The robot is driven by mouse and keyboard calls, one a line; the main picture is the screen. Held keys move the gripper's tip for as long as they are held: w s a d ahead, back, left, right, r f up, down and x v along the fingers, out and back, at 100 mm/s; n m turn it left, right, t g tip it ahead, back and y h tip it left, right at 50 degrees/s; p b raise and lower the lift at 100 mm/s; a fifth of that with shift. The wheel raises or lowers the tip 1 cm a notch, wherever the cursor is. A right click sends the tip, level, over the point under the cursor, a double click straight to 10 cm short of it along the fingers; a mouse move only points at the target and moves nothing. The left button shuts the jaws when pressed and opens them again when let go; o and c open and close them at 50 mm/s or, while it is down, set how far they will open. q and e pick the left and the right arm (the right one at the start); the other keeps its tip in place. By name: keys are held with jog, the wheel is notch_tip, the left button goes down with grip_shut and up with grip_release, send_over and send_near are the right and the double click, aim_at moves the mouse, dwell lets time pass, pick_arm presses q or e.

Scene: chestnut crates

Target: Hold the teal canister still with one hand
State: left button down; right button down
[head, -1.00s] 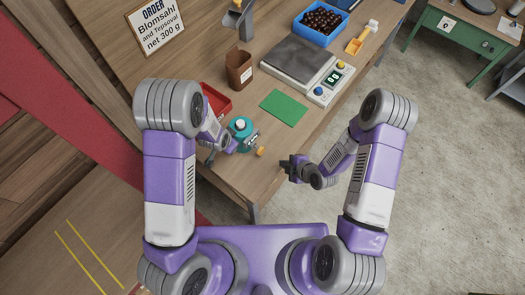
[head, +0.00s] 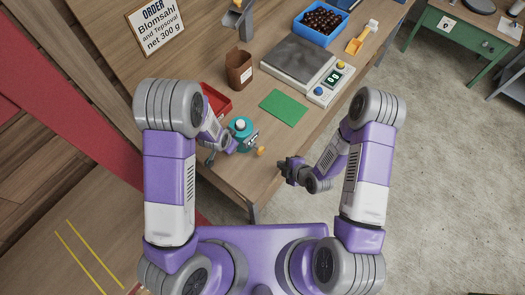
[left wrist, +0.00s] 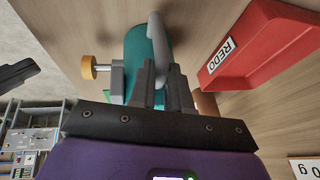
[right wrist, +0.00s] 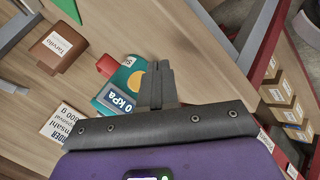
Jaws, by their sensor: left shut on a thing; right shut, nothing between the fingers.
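The teal canister (head: 240,126) stands on the bench with a pale knob on top. In the left wrist view the teal canister (left wrist: 149,52) has a grey handle (left wrist: 157,40) and an orange knob (left wrist: 88,67) on a stem. My left gripper (left wrist: 160,82) is shut on the grey handle. My right gripper (head: 282,166) is shut and empty near the bench's front edge, apart from the canister. In the right wrist view the canister (right wrist: 112,98) shows a "0 kPa" readout beyond my shut fingers (right wrist: 157,82), which partly cover it.
A red bin (head: 216,100) marked REDO in the left wrist view stands close behind the canister. A green mat (head: 284,107), a brown container (head: 239,72), a scale (head: 298,60) and a blue crate of chestnuts (head: 302,32) lie farther along. Bare bench lies in front.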

aim_at(263, 152)
jog(key=shift+w+a, duration=1.75)
jog(key=shift+a, duration=0.3)
dwell(0.5)
jog(key=shift+w+a, duration=0.25)
jog(key=shift+a, duration=0.1)
jog(key=shift+w+a, duration=0.8)
jog(key=shift+a, duration=0.15)
dwell(1.4)
dwell(0.3)
jog(key=shift+s+d, duration=1.05)
jog(key=shift+d, duration=0.25)
jog(key=shift+s+d, duration=1.65)
jog(key=shift+d, duration=0.3)
